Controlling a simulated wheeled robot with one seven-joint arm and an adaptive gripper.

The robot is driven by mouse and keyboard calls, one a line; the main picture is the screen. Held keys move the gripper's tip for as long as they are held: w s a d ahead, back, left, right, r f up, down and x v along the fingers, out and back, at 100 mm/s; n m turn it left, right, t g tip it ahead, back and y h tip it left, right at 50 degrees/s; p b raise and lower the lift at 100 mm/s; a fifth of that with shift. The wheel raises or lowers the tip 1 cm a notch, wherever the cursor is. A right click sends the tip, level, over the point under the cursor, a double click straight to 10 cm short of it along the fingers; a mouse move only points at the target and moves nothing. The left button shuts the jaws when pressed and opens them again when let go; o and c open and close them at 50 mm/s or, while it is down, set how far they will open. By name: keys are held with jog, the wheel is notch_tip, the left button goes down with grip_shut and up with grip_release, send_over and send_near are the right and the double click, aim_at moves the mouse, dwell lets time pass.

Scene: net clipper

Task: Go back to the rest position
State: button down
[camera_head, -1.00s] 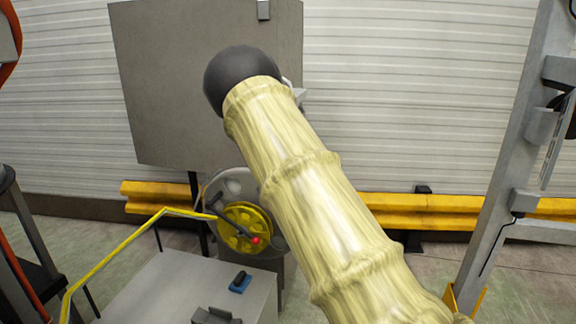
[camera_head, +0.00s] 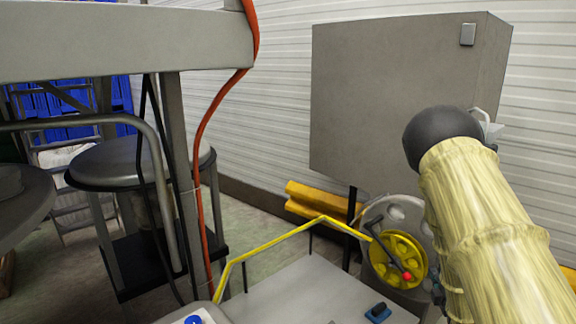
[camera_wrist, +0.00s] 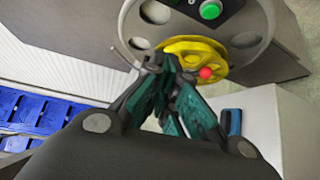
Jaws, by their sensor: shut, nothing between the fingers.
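My gripper shows in the wrist view (camera_wrist: 174,76), with its dark green fingers shut and nothing between them. The fingertips appear in front of the lower left of a yellow wheel (camera_wrist: 195,50) with a red knob (camera_wrist: 206,73). I cannot tell whether they touch it. The wheel sits on a grey disc and also shows in the head view (camera_head: 396,262). My pale sleeved arm (camera_head: 490,235) reaches up from the lower right to a dark rounded joint. It hides most of my gripper in the head view.
A large grey box (camera_head: 400,95) stands behind the wheel. A light grey table (camera_head: 290,290) with a yellow rail (camera_head: 270,246) and a small blue block (camera_head: 378,311) lies in front. On the left are a metal frame with an orange cable (camera_head: 203,140) and a round stool-like stand (camera_head: 130,165).

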jog(key=s+a+f+m+g+b, duration=0.1)
jog(key=s+a+f+m+g, duration=0.4)
jog(key=s+f, duration=0.7)
jog(key=s+a+f+m+g, duration=0.5)
jog(key=s+f, duration=0.4)
jog(key=f, duration=0.4)
jog(key=s+a+f+m+g+y, duration=0.1)
jog(key=s+a, duration=0.3)
jog(key=s, duration=0.4)
jog(key=s+a+f+m+g+y, duration=0.1)
jog(key=s+a+f+m+g, duration=0.2)
jog(key=s, duration=0.6)
jog(key=s+a+f+m+g+y+b, duration=0.1)
jog(key=s+a+f+m+g, duration=0.1)
jog(key=s+a, duration=0.4)
notch_tip(320, 180, down, 2)
jog(key=s+m, duration=0.1)
jog(key=s, duration=0.2)
jog(key=shift+a+m, duration=0.15)
jog(key=shift+m, duration=0.15)
jog(key=shift+w+a, duration=0.1)
jog(key=shift+w, duration=0.05)
